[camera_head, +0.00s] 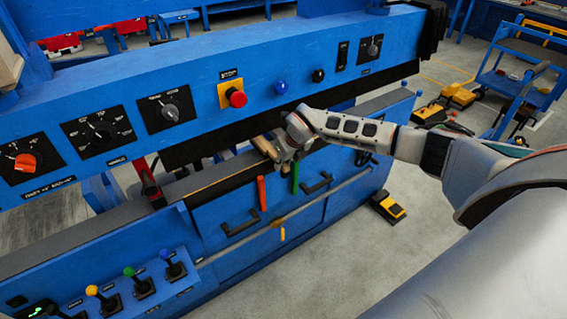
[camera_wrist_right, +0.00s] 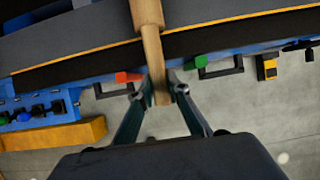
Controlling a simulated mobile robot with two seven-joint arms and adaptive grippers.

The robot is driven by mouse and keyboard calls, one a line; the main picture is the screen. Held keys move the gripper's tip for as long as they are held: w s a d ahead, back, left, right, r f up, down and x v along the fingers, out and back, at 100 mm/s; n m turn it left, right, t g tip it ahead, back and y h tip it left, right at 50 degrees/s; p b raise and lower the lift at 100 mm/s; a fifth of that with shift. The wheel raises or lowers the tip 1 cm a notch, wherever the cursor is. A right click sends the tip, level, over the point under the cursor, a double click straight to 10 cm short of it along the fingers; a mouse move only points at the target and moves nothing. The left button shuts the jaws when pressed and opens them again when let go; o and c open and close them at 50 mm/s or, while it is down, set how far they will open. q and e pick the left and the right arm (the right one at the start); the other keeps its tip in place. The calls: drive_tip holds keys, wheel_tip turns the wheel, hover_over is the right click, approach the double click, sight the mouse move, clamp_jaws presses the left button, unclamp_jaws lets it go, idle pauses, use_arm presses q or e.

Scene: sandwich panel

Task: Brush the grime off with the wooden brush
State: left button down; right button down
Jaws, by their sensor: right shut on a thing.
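My right gripper (camera_head: 280,150) is over the long grey bed of the blue machine, near the middle of the head view. It is shut on the handle of the wooden brush (camera_head: 264,147). In the right wrist view the two fingers (camera_wrist_right: 166,84) close around the tan handle, and the wooden brush (camera_wrist_right: 150,45) extends up the picture over the grey bed. The brush's far end is cut off at the top edge, and its bristles do not show. I cannot make out any grime. My left gripper is not in view.
The blue machine's control beam (camera_head: 200,75) with knobs and a red button runs above and behind the bed. Red (camera_head: 262,193) and green (camera_head: 295,178) handles hang at its front. Coloured levers (camera_head: 137,283) stand at lower left. A blue cart (camera_head: 520,85) stands right.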

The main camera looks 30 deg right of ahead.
drive_tip(key=shift+s+a, duration=0.15)
drive_tip(key=shift+a, duration=2.05)
drive_tip(key=shift+s+a+f, duration=0.1)
drive_tip(key=shift+a, duration=1)
drive_tip(key=shift+s+a+f, duration=0.1)
drive_tip(key=shift+a, duration=0.95)
drive_tip(key=a, duration=0.4)
drive_tip(key=shift+s+a, duration=0.15)
drive_tip(key=shift+s, duration=0.1)
drive_tip(key=shift+r, duration=0.1)
